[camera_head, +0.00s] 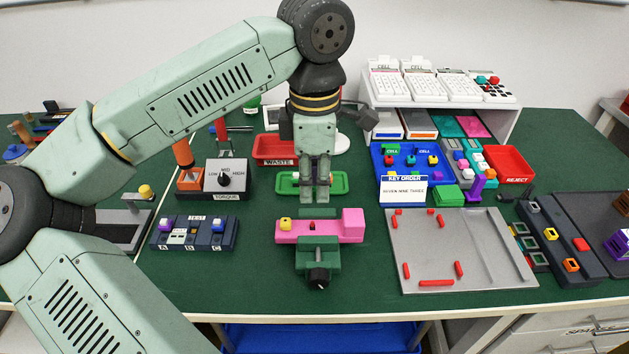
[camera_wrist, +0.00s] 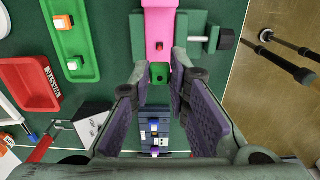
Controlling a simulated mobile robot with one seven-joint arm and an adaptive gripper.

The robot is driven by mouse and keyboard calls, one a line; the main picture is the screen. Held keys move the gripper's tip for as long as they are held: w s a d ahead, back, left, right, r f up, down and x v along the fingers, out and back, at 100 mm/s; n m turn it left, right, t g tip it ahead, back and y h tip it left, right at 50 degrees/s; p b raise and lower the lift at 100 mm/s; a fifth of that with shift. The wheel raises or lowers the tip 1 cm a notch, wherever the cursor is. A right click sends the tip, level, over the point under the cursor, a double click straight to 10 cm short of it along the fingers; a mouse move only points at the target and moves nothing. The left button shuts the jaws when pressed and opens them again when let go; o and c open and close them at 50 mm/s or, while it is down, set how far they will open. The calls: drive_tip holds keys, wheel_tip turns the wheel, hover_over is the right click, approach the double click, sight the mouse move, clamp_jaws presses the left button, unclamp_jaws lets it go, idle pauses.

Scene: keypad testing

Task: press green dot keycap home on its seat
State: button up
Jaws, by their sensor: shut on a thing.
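My gripper (camera_head: 314,200) points down just behind and above the pink bar (camera_head: 331,229) in the head view. In the wrist view my gripper (camera_wrist: 161,76) is shut on a green keycap (camera_wrist: 159,72), held between the fingertips with a darker mark on its face. The keycap is not clearly visible in the head view. The pink bar carries a yellow keycap (camera_head: 285,223) at left, a small red piece (camera_head: 312,226) near the middle and a raised pink block (camera_head: 353,223) at right. A green vise (camera_head: 318,256) holds the bar. The keycap hides part of the bar in the wrist view.
A green tray (camera_head: 283,190) with small keycaps lies behind the bar, and a red waste bin (camera_head: 275,148) farther back. A dark blue block (camera_head: 194,233) stands left, a grey plate (camera_head: 455,250) right. Green mat is clear between the blue block and the vise.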

sight(314, 226)
drive_tip(key=shift+f+b, duration=2.3)
drive_tip(key=shift+f, duration=0.6)
drive_tip(key=shift+b, duration=0.4)
drive_tip(key=shift+f+b, duration=0.8)
drive_tip(key=shift+f, duration=0.1)
drive_tip(key=shift+r, duration=0.2)
drive_tip(key=shift+r+p, duration=0.35)
drive_tip(key=shift+r, duration=0.1)
drive_tip(key=shift+b, duration=0.3)
idle(1.0)
drive_tip(key=shift+f+b, duration=0.55)
drive_tip(key=shift+f, duration=0.15)
drive_tip(key=o, duration=0.9)
drive_tip(key=shift+r, duration=0.1)
drive_tip(key=shift+c, duration=0.2)
drive_tip(key=shift+r, duration=0.1)
